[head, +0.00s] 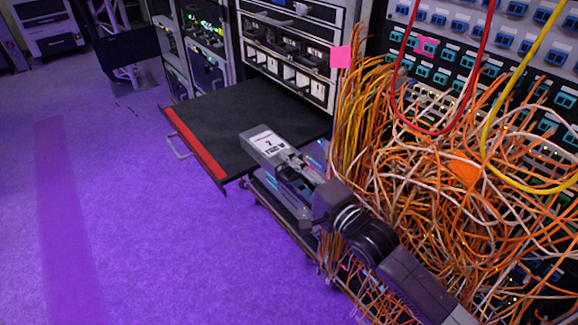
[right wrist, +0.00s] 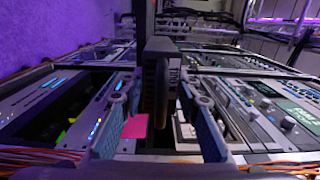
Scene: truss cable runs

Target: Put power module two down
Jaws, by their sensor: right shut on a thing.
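Power module two (head: 264,145) is a grey box with a white label marked 2. My right gripper (head: 293,168) is shut on its near end. The module is over the front right part of a black pulled-out shelf (head: 215,112) with a red front edge. I cannot tell whether it touches the shelf. My left gripper is not in view.
Orange and white cables (head: 450,190) hang thickly right of my right arm, with red and yellow loops above. A rack with several white-fronted modules (head: 288,70) stands behind the shelf. A pink tag (head: 341,57) hangs at its right. The shelf's left part is clear.

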